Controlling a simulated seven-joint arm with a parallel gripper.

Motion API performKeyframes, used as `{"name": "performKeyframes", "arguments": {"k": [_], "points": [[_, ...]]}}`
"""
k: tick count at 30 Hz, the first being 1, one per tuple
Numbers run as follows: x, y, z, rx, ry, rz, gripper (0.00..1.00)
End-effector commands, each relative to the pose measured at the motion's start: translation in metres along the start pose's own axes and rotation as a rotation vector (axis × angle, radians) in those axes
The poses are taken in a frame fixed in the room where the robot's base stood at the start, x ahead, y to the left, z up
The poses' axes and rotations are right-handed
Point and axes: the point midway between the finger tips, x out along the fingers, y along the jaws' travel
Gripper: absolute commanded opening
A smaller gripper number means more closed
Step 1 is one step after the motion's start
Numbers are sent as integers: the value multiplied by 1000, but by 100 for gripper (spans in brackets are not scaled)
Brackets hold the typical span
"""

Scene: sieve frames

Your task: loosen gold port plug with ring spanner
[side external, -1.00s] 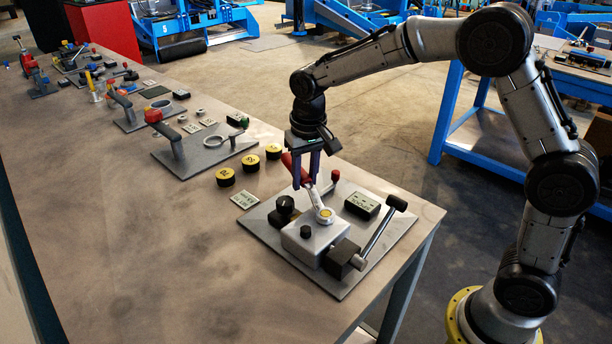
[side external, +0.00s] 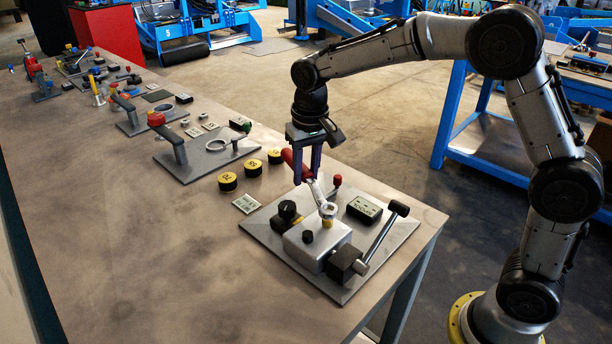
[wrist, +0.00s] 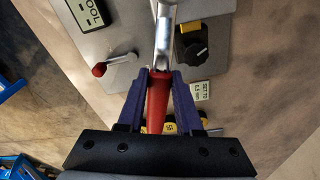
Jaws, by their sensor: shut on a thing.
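My gripper (side external: 307,180) is shut on the red handle of the ring spanner (side external: 318,193). The handle slants between the fingers, and the silver shank runs down toward the grey block (side external: 319,246). The spanner's ring end appears just above the gold port plug (side external: 327,223), which stands on top of the block. The ring looks raised clear of the plug's head, though the exact gap is hard to tell. In the wrist view the red handle (wrist: 158,100) lies between both fingers, with the shank pointing up the picture; the ring end is out of frame.
The base plate (side external: 268,231) also carries a black knob (side external: 288,211), a red-tipped lever (side external: 336,182), a black display box (side external: 364,209) and a long black-ended lever (side external: 383,234). Several yellow-topped black discs (side external: 253,168) stand behind. The table's left front is bare.

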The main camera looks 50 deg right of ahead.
Motion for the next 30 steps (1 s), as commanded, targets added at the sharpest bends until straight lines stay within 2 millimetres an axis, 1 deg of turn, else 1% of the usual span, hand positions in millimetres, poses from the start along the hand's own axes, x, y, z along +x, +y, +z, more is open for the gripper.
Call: {"name": "performKeyframes", "arguments": {"k": [3, 15, 26, 29, 30], "points": [[-7, 0, -1, 0, 3, -1, 0], [-23, 0, -3, 0, 3, -2, 0], [-25, 0, -3, 1, 2, -1, 0], [-22, 10, -6, 23, -2, 4, 0], [-19, 18, -8, 41, -9, 8, 0]]}}
